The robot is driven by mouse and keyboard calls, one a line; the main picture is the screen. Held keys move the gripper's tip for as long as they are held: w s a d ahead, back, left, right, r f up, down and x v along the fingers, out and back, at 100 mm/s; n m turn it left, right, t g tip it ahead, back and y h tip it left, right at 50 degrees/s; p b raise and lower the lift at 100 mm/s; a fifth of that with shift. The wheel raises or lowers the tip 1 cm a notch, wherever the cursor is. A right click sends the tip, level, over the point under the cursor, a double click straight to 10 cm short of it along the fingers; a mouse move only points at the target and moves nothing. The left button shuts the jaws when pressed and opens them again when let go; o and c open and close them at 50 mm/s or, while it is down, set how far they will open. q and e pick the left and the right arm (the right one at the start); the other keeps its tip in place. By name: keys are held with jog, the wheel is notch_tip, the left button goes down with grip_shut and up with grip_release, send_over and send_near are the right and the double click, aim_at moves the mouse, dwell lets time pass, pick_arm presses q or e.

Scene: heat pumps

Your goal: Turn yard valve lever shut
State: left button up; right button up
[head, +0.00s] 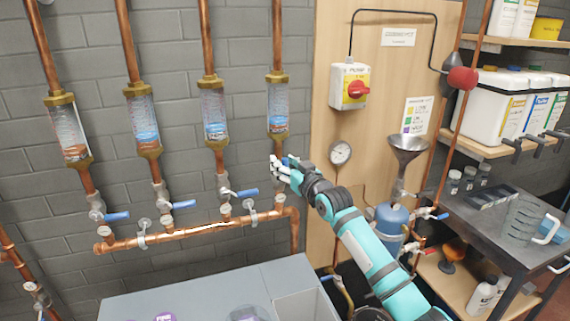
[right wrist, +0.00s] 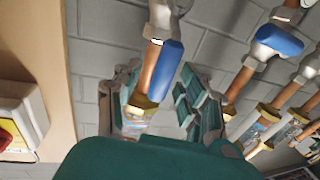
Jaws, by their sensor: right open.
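Several copper pipes with clear flow meters run down the wall, each with a valve below. Three blue levers (head: 116,216), (head: 183,204), (head: 248,192) point sideways to the right in the head view. My right gripper (head: 280,170) is at the rightmost pipe, just below its flow meter (head: 278,108), and hides that valve. In the right wrist view the nearest blue lever (right wrist: 168,68) lies along its pipe, ahead of and between my open, empty fingers (right wrist: 158,100). Which lever is the yard one cannot be read. My left gripper is not in view.
A horizontal copper manifold (head: 190,232) runs below the valves. A grey cabinet (head: 190,291) stands beneath. A pump switch box (head: 350,86), a gauge (head: 340,152) and a funnel (head: 406,150) are on the wooden panel side. A dark bench with a jug (head: 520,222) stands right.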

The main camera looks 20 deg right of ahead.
grip_shut()
jog(key=shift+w+a+f, duration=0.1)
jog(key=shift+w+f, duration=0.1)
jog(key=shift+f, duration=0.1)
dwell(0.3)
